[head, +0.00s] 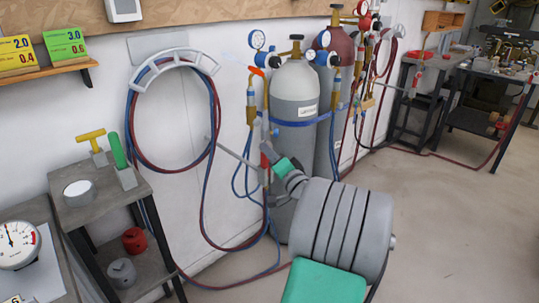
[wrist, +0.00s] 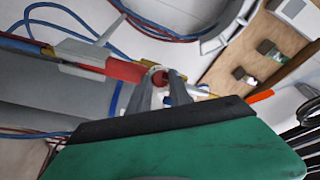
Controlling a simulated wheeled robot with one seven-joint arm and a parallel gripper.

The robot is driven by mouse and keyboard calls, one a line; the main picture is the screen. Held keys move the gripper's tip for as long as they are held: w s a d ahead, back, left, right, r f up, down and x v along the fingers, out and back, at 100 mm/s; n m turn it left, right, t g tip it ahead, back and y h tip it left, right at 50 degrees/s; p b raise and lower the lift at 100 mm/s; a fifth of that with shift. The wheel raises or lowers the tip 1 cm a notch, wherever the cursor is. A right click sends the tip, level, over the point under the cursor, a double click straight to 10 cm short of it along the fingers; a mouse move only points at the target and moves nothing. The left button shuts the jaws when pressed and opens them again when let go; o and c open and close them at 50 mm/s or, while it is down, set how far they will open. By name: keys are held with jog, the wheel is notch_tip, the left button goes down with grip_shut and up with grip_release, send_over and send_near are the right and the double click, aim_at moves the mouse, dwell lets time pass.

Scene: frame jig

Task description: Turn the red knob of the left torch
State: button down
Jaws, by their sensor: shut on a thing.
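The left torch shows in the wrist view as a red body (wrist: 118,69) with grey and brass parts. Its red knob (wrist: 157,76), with a pale round centre, lies between the two grey fingers of my gripper (wrist: 161,78). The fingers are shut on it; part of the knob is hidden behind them. In the head view my gripper (head: 269,160) is in front of the left gas cylinder (head: 295,95), with a small red part (head: 265,161) of the torch at its tip. The knob's turn angle cannot be told.
Red and blue hoses (head: 203,200) hang from a curved wall rack (head: 172,63) and loop near the floor. A dark red cylinder (head: 340,45) stands behind the grey one. A grey workbench (head: 105,197) stands at left. The floor at right (head: 440,220) is clear.

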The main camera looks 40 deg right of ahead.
jog(key=c, duration=1.2)
grip_release()
jog(key=v, duration=0.7)
jog(key=shift+s+f, duration=0.1)
jog(key=shift+s, duration=0.25)
